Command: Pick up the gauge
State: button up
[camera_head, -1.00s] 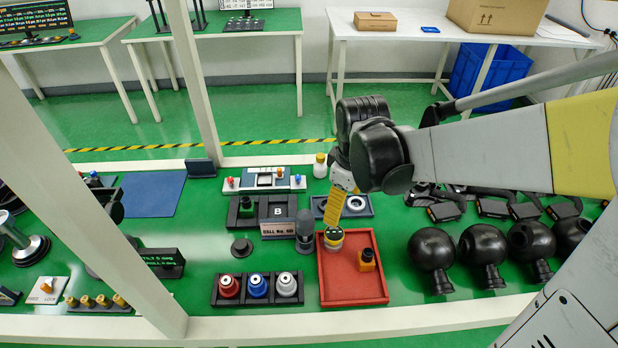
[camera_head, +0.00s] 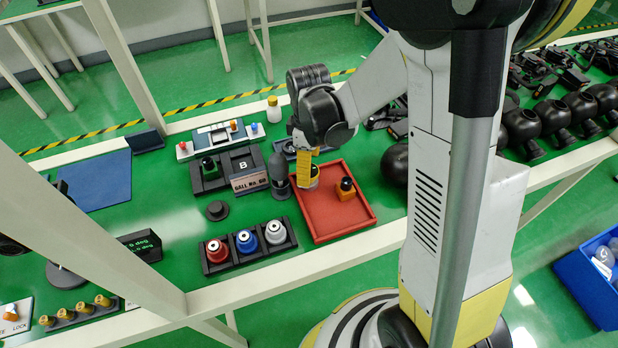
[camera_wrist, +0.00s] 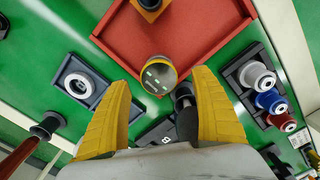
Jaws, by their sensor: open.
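The gauge (camera_head: 314,178) is a small round thing with a pale and yellow body and a dark face with light marks. It sits in the back left corner of the red tray (camera_head: 338,215), and in the wrist view the gauge (camera_wrist: 157,76) shows its face between and just beyond my fingertips. My gripper (camera_head: 305,180) has yellow fingers and reaches down at the gauge, hiding part of it.
An orange block with a black knob (camera_head: 346,188) stands in the same tray. A dark grey rounded object (camera_head: 279,175) stands close to the left. A rack (camera_head: 247,250) holds red, blue and white pieces. Black round housings (camera_head: 552,122) line the right.

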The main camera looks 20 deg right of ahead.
notch_tip(320, 180, down, 3)
jog(key=shift+w+f+b, duration=0.1)
jog(key=shift+f+b, duration=0.05)
jog(key=shift+b, duration=0.45)
jog(key=shift+c, duration=0.2)
jog(key=c, duration=1.3)
jog(key=shift+c, duration=0.2)
